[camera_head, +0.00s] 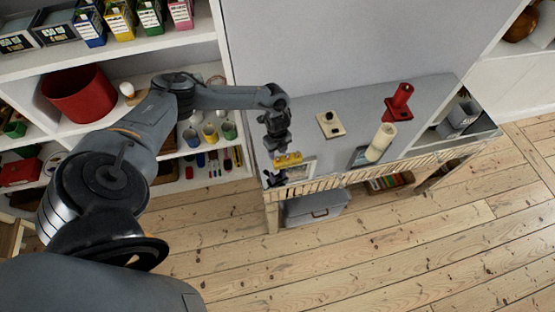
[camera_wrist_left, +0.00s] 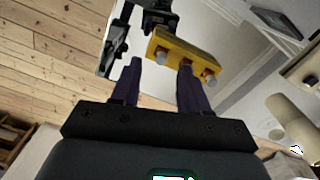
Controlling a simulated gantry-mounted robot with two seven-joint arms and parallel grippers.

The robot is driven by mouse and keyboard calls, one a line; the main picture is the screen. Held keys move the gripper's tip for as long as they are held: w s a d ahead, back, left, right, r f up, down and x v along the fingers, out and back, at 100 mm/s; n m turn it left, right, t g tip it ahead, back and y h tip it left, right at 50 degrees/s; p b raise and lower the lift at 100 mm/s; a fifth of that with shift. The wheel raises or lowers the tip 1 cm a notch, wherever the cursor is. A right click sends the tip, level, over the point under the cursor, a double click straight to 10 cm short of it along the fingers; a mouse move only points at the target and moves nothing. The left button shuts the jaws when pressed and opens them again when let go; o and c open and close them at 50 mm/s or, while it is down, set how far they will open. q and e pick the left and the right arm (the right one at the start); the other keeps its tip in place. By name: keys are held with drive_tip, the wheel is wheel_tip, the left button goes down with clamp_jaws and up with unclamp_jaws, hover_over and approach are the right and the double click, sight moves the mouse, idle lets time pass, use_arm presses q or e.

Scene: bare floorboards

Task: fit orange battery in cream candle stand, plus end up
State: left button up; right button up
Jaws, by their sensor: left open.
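The cream candle stand (camera_head: 380,142) stands toward the right of the grey-topped table, a tall pale cylinder; a cream shape at the lower right of the left wrist view (camera_wrist_left: 293,122) seems to be it. A yellow block (camera_head: 287,159) is at the table's left end, with grey and red round ends showing in the left wrist view (camera_wrist_left: 190,48). My right gripper is not in view.
A red candle stand (camera_head: 399,101) stands behind the cream one. A cream plate with dark spots (camera_head: 330,124) lies mid-table. Frames lie near the front edge, and a black object (camera_head: 274,179) is by the left front corner. Shelves with cups stand left.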

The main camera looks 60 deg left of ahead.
sight(278, 157)
use_arm(q)
drive_tip(key=shift+f, duration=2.1)
clamp_jaws()
